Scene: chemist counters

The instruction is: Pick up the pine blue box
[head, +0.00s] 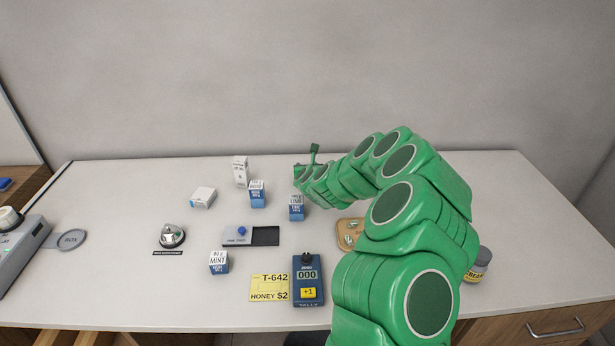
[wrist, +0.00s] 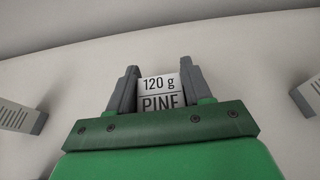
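The pine box (head: 296,208) stands upright on the white counter, with blue sides and a white lettered top. In the wrist view its white top (wrist: 161,87) reads "120 g PINE" and lies in the middle, between two dark upright parts of my gripper. My gripper's green body hides the lower part of it there. In the head view my gripper (head: 303,177) is just above and behind the box in the picture. It looks open and empty. Its fingertips are hard to make out, and I see no contact with the box.
Another blue box (head: 257,194) stands close left, with a tall white carton (head: 240,171) behind it. A mint box (head: 219,262), a bell (head: 171,236), a sliding tray (head: 251,236) and a tally counter (head: 308,280) lie nearer. A wooden tray (head: 349,234) is right, partly behind my arm.

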